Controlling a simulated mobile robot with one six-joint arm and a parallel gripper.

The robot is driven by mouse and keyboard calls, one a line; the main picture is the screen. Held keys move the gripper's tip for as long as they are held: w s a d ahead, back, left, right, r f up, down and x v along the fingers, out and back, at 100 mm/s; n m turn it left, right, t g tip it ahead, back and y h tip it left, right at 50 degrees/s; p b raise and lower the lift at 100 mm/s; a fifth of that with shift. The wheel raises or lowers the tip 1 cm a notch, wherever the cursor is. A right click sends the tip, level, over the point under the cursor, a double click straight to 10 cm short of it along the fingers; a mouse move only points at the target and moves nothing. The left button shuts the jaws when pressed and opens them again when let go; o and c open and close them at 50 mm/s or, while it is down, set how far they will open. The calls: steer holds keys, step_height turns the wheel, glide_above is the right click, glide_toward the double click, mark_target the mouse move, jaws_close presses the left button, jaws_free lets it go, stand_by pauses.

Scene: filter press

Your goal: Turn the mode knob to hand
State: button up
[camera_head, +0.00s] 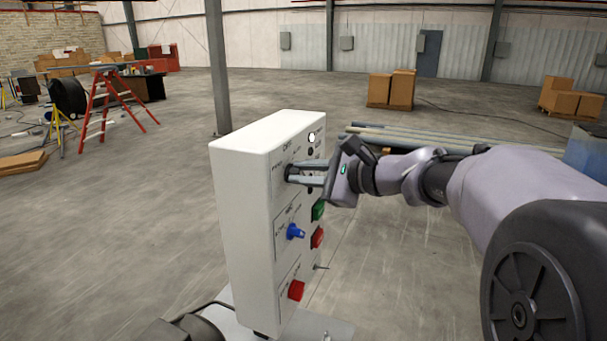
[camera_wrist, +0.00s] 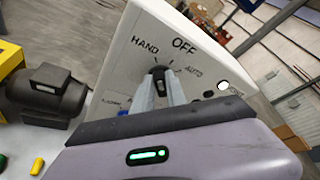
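The black mode knob (camera_wrist: 159,76) is on the upper face of a white control box (camera_head: 240,190), below the printed words HAND, OFF and AUTO. My gripper (camera_head: 291,173) reaches the box from the right in the head view. Its two fingers lie on either side of the knob, and in the wrist view the tips (camera_wrist: 159,85) appear closed against it. The fingers hide part of the knob. I cannot tell exactly which word its pointer faces.
Below the knob are a blue knob (camera_head: 295,231) and a red knob (camera_head: 296,290). A green button (camera_head: 318,209) and a red button (camera_head: 317,237) sit nearer my arm. Pipes (camera_head: 430,137) lie on the floor behind. Open floor lies left of the box.

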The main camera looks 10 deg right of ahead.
steer(key=o, duration=0.4)
steer(key=shift+c, duration=0.2)
steer(key=shift+o, duration=0.2)
steer(key=shift+w+a+f, duration=0.1)
steer(key=shift+w+a, duration=0.05)
steer(key=p+v, duration=0.2)
steer(key=v, duration=1.5)
steer(key=shift+d+p, duration=0.2)
steer(key=shift+p, duration=0.1)
